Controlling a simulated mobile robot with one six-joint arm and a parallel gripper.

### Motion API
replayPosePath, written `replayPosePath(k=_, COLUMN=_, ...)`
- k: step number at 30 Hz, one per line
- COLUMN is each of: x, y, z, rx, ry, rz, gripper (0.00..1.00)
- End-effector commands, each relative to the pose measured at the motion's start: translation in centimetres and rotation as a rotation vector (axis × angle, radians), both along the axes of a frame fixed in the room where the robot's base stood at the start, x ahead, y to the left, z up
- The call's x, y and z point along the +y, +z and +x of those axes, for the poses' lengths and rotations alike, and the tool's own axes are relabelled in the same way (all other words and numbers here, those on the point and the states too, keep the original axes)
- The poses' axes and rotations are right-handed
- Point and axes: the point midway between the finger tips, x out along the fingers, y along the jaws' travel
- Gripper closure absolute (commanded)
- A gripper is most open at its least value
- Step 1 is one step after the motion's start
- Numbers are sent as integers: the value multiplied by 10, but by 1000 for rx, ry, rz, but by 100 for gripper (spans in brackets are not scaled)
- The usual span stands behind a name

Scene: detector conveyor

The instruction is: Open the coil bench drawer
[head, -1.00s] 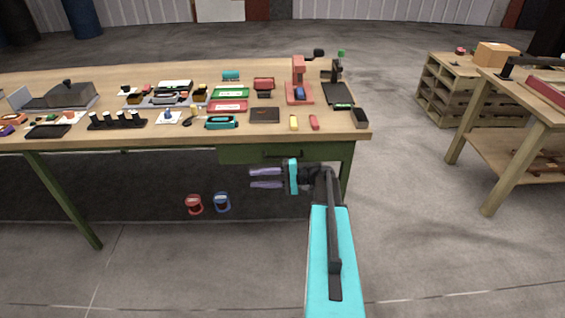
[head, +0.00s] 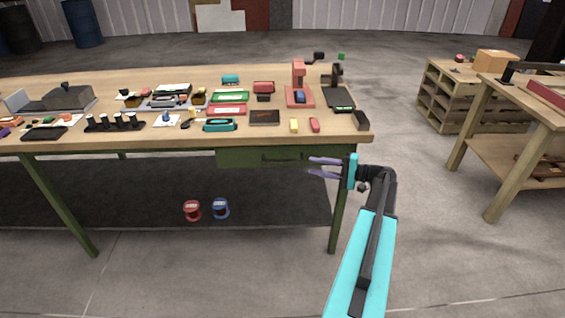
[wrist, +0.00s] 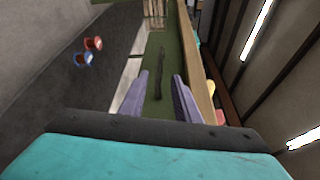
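The coil bench drawer (head: 238,156) is a green front under the right part of the bench top, and it looks shut. Its dark bar handle (head: 282,158) runs sideways across the front. In the wrist view the handle (wrist: 160,72) runs lengthwise ahead of my fingers. My gripper (head: 309,166) is at the drawer's right end, to the right of the handle, with its fingers pointing left.
The wooden bench top (head: 180,138) overhangs just above the drawer and carries many small parts. A red spool (head: 192,210) and a blue spool (head: 221,208) are below the bench. A green leg (head: 338,215) stands near my gripper.

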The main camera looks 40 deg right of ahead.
Motion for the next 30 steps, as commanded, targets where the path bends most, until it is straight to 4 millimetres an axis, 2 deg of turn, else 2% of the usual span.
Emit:
replayPosePath(k=11, x=8, y=-1, z=12, rx=1, ry=2, rz=0, gripper=71)
replayPosePath(k=30, x=53, y=-8, z=86, rx=0, ry=3, rz=0, gripper=71)
